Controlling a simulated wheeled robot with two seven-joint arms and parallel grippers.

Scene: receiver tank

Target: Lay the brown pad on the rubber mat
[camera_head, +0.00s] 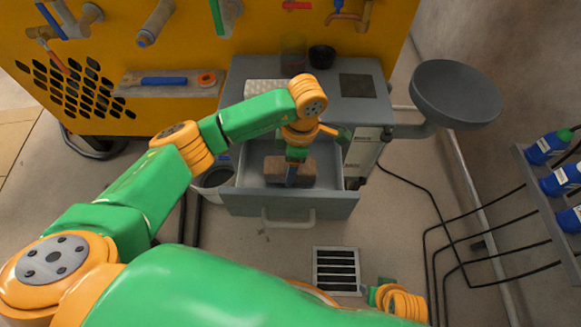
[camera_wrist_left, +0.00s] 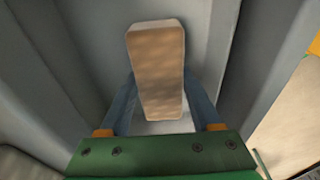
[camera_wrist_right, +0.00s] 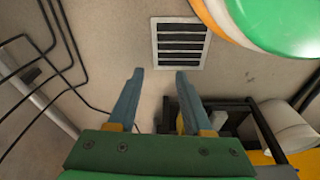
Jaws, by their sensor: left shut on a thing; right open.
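The brown pad (camera_head: 306,172) is a block inside the open grey drawer (camera_head: 330,204). My left gripper (camera_head: 291,178) reaches down into the drawer from above and is shut on the pad. In the left wrist view the pad (camera_wrist_left: 157,62) sits between the two blue fingers, its long side running away from the palm. A dark square, seemingly the rubber mat (camera_head: 358,86), lies bare on the right part of the grey cabinet top. My right gripper (camera_wrist_right: 160,76) is open and empty over the floor, near a floor grate (camera_wrist_right: 180,44).
A round grey seat (camera_head: 455,94) stands to the right. A yellow tool panel (camera_head: 240,45) rises behind. Black cables (camera_head: 432,200) cross the floor at right.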

